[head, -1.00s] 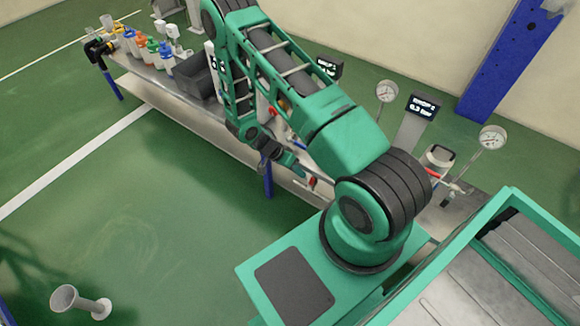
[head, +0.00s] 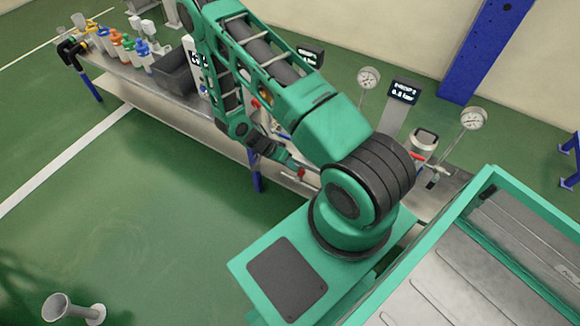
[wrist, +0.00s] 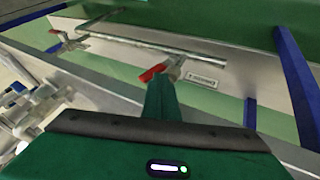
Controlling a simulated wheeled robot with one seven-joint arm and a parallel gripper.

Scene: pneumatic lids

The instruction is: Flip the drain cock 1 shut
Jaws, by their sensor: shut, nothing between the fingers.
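A drain cock with a red lever (wrist: 152,73) sits on a metal pipe under the bench edge in the wrist view. A small label plate (wrist: 203,80) is beside it, too small to read, so I cannot tell its number. My gripper (wrist: 163,82) is shut and empty, its tip pointing at this cock and close below the red lever; whether they touch I cannot tell. In the head view a red lever (head: 300,172) shows under the bench front, just beyond my gripper (head: 290,160). A second cock (wrist: 55,47) with a red part is farther left in the wrist view.
The long bench (head: 150,85) carries colored bottles (head: 128,44), a dark bin (head: 175,72), gauges (head: 368,78) and small displays (head: 403,91). Blue legs (wrist: 297,85) stand beneath it. A pale funnel-like piece (head: 70,308) lies on the open green floor.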

